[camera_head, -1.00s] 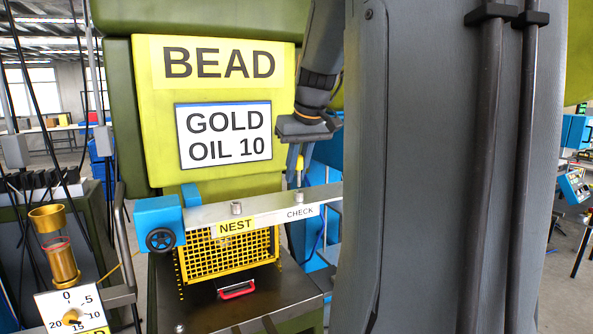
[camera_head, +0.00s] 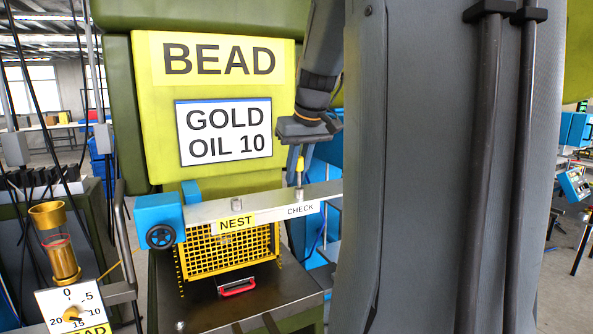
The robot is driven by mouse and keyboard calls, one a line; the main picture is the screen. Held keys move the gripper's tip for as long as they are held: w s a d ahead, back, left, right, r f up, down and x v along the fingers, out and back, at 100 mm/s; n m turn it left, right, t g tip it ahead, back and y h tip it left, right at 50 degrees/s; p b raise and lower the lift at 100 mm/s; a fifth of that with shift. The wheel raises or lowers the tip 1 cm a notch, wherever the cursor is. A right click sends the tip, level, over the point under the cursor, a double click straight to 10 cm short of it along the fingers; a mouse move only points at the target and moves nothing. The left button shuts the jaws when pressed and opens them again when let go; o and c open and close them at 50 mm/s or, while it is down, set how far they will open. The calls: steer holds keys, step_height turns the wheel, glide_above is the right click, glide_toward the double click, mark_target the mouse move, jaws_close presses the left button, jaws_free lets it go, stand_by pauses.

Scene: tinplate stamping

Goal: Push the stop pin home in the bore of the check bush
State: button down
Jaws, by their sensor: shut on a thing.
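My gripper (camera_head: 299,158) hangs below the dark wrist at the centre of the head view, above the CHECK end of the grey rail. Its fingers are shut on the yellow head of the stop pin (camera_head: 299,166). The pin is upright, with its thin metal shank pointing down. The check bush (camera_head: 299,193) is a small metal collar on the rail, directly under the pin. The shank's lower end meets the bush in the picture; I cannot tell how deep it is in the bore. The yellow head stands clear above the bush.
The rail (camera_head: 270,208) also carries another bush (camera_head: 236,204) above the NEST label. A blue block with a black handwheel (camera_head: 160,236) is at its left end. A yellow mesh guard (camera_head: 230,252) is below. My own arm covers the right side.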

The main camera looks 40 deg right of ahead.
mark_target(301, 157)
steer(key=shift+f+b, duration=0.45)
steer(key=shift+f, duration=0.5)
steer(key=c, duration=1.6)
jaws_free()
steer(key=shift+r, duration=0.1)
steer(key=shift+b+v, duration=0.95)
steer(key=shift+v, duration=2.85)
